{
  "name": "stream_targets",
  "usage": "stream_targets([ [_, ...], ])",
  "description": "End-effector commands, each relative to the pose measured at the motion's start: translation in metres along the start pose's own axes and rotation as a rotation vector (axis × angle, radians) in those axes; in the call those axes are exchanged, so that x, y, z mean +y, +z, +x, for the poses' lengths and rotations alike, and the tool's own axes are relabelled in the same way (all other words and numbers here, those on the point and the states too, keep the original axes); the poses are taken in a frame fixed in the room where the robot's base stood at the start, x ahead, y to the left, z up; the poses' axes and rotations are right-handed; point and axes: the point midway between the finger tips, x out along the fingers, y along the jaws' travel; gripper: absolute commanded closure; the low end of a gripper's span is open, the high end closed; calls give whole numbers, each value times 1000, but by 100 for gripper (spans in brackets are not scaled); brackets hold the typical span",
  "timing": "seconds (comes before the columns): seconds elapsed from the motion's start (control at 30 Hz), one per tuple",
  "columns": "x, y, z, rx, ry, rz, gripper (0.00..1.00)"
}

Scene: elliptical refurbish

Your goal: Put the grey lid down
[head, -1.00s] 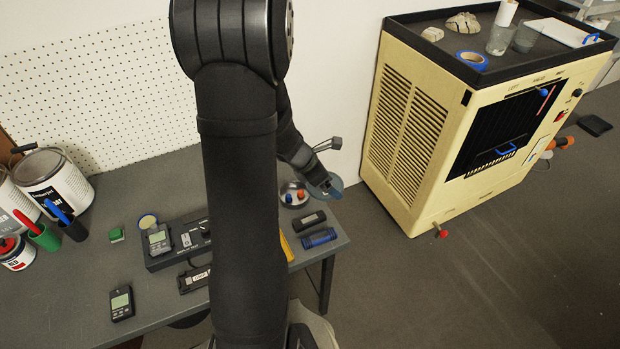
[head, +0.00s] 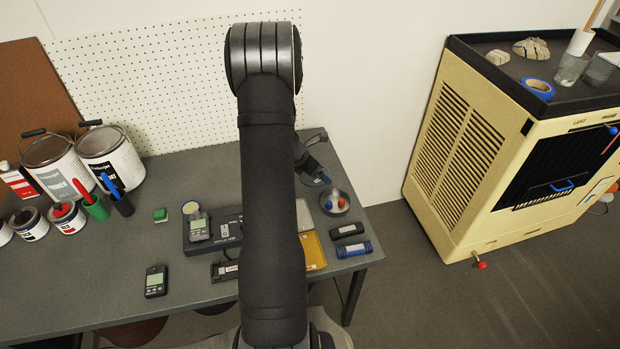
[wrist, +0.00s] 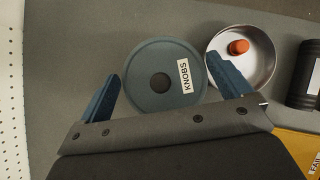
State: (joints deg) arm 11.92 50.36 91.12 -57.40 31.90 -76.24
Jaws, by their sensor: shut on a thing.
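The grey lid (wrist: 163,78) is a round blue-grey disc with a dark centre and a white KNOBS label. My gripper (wrist: 168,88) is shut on it, with a blue finger on either side in the wrist view. In the head view my gripper (head: 312,167) and the lid (head: 321,181) are at the back right of the table, just behind the metal bowl (head: 335,203). The bowl also shows in the wrist view (wrist: 268,78), open, with an orange knob (wrist: 238,47) inside. I cannot tell whether the lid touches the table.
Dark and blue cylinders (head: 354,249) lie in front of the bowl, near the table's right edge. A yellow tray (head: 314,250) and grey devices (head: 200,228) are to the left. The pegboard wall (head: 190,80) is behind. Bare table (wrist: 80,50) surrounds the lid's left side.

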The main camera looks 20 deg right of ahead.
Motion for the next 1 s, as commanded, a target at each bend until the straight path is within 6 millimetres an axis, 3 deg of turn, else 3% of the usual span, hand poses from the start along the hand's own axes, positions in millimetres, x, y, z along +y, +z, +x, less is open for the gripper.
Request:
stream_targets([
  [0.17, 16, -10, 6, 1, -1, 1, 27],
  [0.5, 17, -31, 38, 1, -2, 0, 27],
  [0.9, 17, -34, 42, 1, -1, 1, 27],
  [0.93, 17, -34, 43, 1, -1, 1, 3],
  [1.0, 17, -34, 42, 1, -1, 2, 0],
])
